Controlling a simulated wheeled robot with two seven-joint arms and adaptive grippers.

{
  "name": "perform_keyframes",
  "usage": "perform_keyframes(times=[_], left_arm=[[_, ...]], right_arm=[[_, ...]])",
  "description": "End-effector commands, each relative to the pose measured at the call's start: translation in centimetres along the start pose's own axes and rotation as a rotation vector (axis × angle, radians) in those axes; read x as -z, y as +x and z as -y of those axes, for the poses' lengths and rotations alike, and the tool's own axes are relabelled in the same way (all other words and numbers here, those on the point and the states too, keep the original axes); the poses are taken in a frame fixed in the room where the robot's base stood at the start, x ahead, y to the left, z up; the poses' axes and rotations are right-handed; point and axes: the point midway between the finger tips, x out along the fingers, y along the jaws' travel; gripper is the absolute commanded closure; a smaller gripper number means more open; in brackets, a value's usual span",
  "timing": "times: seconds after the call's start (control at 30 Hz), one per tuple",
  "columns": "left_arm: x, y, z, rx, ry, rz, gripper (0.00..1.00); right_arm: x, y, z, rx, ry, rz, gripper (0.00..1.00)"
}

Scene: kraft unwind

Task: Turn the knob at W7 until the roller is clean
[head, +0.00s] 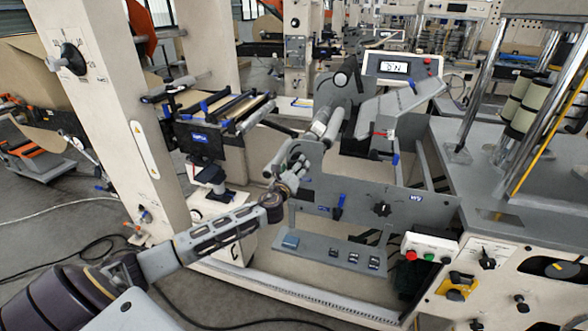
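A black knob (382,208) sits on the grey machine side plate, just left of a blue label (416,198) that seems to read W7. A light grey roller (327,125) shows above the plate; its surface is too small to judge for cleanness. My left arm reaches in from the lower left. My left gripper (292,166) is at the left end of the plate, up and left of the knob and apart from it. Its fingers are too small and cluttered to tell open from shut. My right gripper is not in view.
A digital display box (402,67) stands on top of the machine. A small shelf (330,255) with blue and dark blocks lies below the plate. A box with red and green buttons (428,248) is at lower right. A beige column (110,120) stands left.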

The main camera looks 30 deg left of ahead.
Motion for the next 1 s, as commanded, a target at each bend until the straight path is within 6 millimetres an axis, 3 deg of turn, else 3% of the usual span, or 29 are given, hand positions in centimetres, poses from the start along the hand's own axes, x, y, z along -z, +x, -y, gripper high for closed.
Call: perform_keyframes(times=[0.07, 0.43, 1.0], left_arm=[[0.0, 0.0, 0.0, 0.000, 0.000, 0.000, 0.27], [0.0, 0.0, 0.0, 0.000, 0.000, 0.000, 0.73], [-0.1, 0.0, 0.0, -0.002, 0.118, -0.001, 0.73]], right_arm=[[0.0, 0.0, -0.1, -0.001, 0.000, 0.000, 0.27], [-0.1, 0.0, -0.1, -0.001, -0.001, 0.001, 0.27], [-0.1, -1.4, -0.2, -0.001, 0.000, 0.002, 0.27]])
